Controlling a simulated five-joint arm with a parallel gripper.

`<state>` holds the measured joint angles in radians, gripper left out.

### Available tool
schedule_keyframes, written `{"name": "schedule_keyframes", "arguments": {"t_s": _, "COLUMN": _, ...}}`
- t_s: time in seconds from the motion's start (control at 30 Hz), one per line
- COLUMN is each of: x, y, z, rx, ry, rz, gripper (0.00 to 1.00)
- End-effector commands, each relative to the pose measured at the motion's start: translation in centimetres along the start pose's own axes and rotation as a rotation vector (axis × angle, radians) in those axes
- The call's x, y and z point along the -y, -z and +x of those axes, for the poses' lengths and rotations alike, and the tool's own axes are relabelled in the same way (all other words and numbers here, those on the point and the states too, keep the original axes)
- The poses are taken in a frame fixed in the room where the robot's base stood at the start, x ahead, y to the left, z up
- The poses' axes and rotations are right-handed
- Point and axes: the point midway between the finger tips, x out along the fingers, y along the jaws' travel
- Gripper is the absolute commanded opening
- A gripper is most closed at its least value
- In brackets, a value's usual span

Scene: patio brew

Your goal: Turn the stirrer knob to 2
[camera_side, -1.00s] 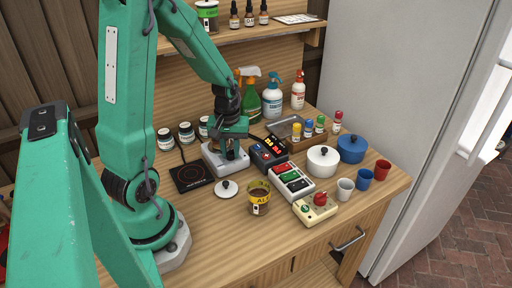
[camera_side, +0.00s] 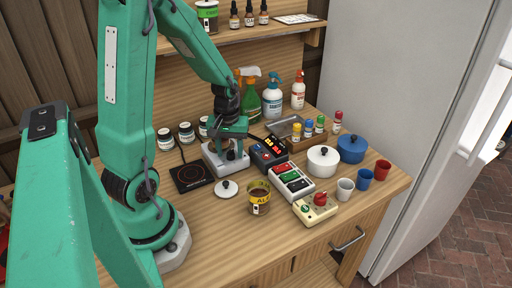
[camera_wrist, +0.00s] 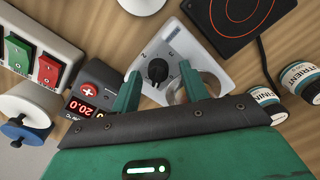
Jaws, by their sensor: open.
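The stirrer (camera_side: 213,160) is a light grey unit behind the hot plate's right side; it also shows in the wrist view (camera_wrist: 207,57). Its black knob (camera_wrist: 157,70) is in the upper middle of the wrist view, on a pale panel with small marks, one of them up and left of the knob. I cannot read clearly where the knob points. My gripper (camera_wrist: 159,72) is open, with one finger on each side of the knob in that view. Whether the fingers touch it I cannot tell. In the side view my gripper (camera_side: 231,143) is over the stirrer and hides its knob.
A black hot plate (camera_side: 191,177) stands left of the stirrer. A dark box with a red display (camera_side: 268,152) stands close on its right, then a switch box (camera_side: 291,183).

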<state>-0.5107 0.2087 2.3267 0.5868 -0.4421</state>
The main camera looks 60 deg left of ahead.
Motion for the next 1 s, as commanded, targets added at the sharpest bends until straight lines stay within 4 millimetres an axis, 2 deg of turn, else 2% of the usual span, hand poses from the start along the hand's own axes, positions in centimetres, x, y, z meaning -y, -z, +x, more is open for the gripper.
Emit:
{"name": "schedule_keyframes", "arguments": {"t_s": 0.27, "x": 0.0, "y": 0.1, "z": -1.8, "rx": -0.003, "ry": -0.001, "rz": 0.0, "gripper": 0.45}}
{"name": "schedule_keyframes", "arguments": {"t_s": 0.7, "x": 0.0, "y": 0.1, "z": -6.6, "rx": -0.002, "ry": -0.001, "rz": -0.001, "gripper": 0.45}}
{"name": "schedule_keyframes", "arguments": {"t_s": 1.0, "x": 0.1, "y": 0.0, "z": -7.7, "rx": 0.001, "ry": 0.001, "rz": -0.001, "gripper": 0.45}}
